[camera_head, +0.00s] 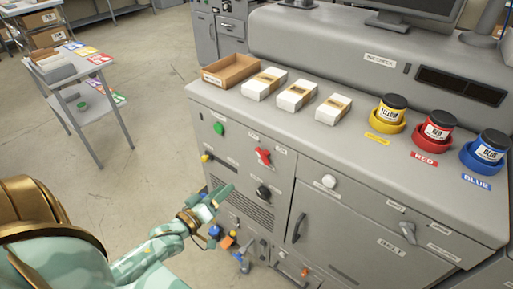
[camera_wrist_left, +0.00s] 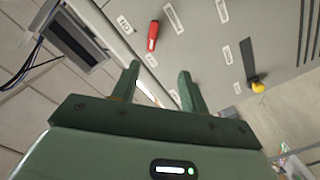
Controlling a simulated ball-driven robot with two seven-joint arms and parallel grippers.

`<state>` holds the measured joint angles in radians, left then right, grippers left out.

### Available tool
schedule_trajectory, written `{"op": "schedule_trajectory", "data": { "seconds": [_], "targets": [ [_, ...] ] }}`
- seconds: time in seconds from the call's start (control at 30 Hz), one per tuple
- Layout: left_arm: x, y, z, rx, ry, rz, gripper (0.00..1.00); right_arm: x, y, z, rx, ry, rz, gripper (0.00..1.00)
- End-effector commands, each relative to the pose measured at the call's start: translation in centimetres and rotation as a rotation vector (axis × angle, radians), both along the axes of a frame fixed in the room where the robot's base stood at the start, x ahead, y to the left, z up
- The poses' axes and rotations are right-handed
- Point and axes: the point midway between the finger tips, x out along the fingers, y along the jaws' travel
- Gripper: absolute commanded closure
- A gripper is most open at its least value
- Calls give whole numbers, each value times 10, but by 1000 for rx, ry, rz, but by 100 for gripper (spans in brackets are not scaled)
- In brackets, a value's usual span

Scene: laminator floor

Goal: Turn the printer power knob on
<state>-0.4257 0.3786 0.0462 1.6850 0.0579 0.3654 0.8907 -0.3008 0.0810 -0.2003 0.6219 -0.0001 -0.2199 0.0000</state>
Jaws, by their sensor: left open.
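The grey printer cabinet (camera_head: 310,150) has several controls on its front. They include a black round knob (camera_head: 263,192), a red knob (camera_head: 264,155), a green button (camera_head: 219,128), a yellow knob (camera_head: 207,157) and a white knob (camera_head: 329,181). The small labels are too blurred to read, so I cannot tell which is the power knob. My left gripper (camera_head: 220,198) is open and empty in front of the panel, left of and slightly below the black knob. In the left wrist view the open fingers (camera_wrist_left: 158,84) point toward the panel, with a red handle (camera_wrist_left: 153,36) and a yellow knob (camera_wrist_left: 258,86) visible beyond.
On the cabinet top stand a cardboard tray (camera_head: 228,71), several white boxes, and yellow (camera_head: 390,110), red (camera_head: 436,127) and blue (camera_head: 486,152) ink containers. A small cart (camera_head: 75,75) stands at the left.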

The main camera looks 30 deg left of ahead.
Motion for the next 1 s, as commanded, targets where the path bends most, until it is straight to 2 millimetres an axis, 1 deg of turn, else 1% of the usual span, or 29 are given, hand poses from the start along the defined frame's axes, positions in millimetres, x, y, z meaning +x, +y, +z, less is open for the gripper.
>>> {"op": "schedule_trajectory", "data": {
  "seconds": [0.03,0.07,0.17,0.23,0.37,0.5,0.6,0.7,0.83,1.0],
  "targets": [
    [3,0,11,-13,-21,-5,56,0,1,2,1,0,0,64],
    [5,-1,14,-20,-29,-6,56,-1,1,2,1,1,0,64],
    [18,-2,16,-28,-37,-9,56,-2,2,0,2,3,0,64],
    [31,-3,15,-26,-36,-7,56,-3,4,-2,5,5,-1,64],
    [64,-6,15,-24,-37,-8,56,-6,8,-7,10,10,0,64],
    [100,-8,13,-24,-35,-7,56,-6,8,-12,10,12,0,64],
    [123,-10,13,-23,-34,-7,56,-6,5,-16,6,13,1,64],
    [142,-11,13,-23,-32,-7,56,-6,2,-19,3,13,0,64],
    [157,-13,13,-24,-31,-7,56,-6,1,-22,1,14,-1,64],
    [165,-14,13,-23,-29,-7,56,-5,0,-23,-1,12,-1,64]
  ]
}}
